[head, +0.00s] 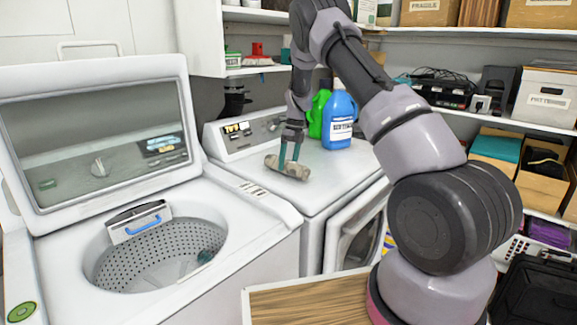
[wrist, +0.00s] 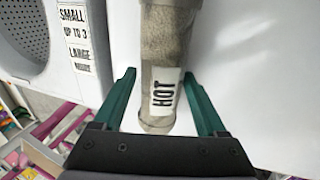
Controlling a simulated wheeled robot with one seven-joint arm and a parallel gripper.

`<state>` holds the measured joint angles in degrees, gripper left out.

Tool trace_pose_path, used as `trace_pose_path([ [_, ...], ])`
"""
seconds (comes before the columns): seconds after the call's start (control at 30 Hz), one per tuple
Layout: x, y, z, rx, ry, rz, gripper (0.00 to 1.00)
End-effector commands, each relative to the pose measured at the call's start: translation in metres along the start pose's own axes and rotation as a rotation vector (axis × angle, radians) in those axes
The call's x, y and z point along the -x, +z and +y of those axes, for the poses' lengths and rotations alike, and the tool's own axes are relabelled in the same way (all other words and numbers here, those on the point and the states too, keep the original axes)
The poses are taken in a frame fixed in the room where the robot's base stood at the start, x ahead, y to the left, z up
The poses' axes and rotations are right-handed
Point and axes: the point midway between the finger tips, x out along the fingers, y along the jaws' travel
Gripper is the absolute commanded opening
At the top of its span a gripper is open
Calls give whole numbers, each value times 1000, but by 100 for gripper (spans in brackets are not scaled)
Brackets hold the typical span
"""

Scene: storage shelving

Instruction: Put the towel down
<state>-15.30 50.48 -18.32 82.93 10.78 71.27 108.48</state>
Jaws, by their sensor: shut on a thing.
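The towel (head: 279,166) is a beige roll, lying level at the top of the front-loading machine (head: 335,190) on the right. I cannot tell whether it touches that white top or hangs just above it. In the wrist view the towel (wrist: 166,40) runs lengthwise between the fingers and carries a white label reading HOT. My gripper (head: 290,158) points down from above and is shut on the towel. Its green fingers, which also show in the wrist view (wrist: 157,85), sit on either side of the roll.
A blue bottle (head: 340,118) and a green bottle (head: 318,115) stand behind the towel. The control panel (head: 245,134) rises at the machine's back. On the left is an open top-loading washer (head: 60,265) with its lid up. Shelves with boxes (head: 546,98) line the right wall.

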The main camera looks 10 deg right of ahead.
Motion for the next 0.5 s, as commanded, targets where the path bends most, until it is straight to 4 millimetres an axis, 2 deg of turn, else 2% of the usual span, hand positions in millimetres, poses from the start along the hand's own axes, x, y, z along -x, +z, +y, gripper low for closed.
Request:
trace_pose_path([
  [0.07, -8, 0, -2, -1, 1, 0, 0],
  [0.4, -12, 0, -3, -1, 0, -1, 0],
  [0.43, -12, 0, -3, -1, 0, -1, 82],
  [0.47, -12, 0, -3, -1, 0, -1, 93],
  [0.5, -11, 0, -3, -1, 0, -1, 100],
])
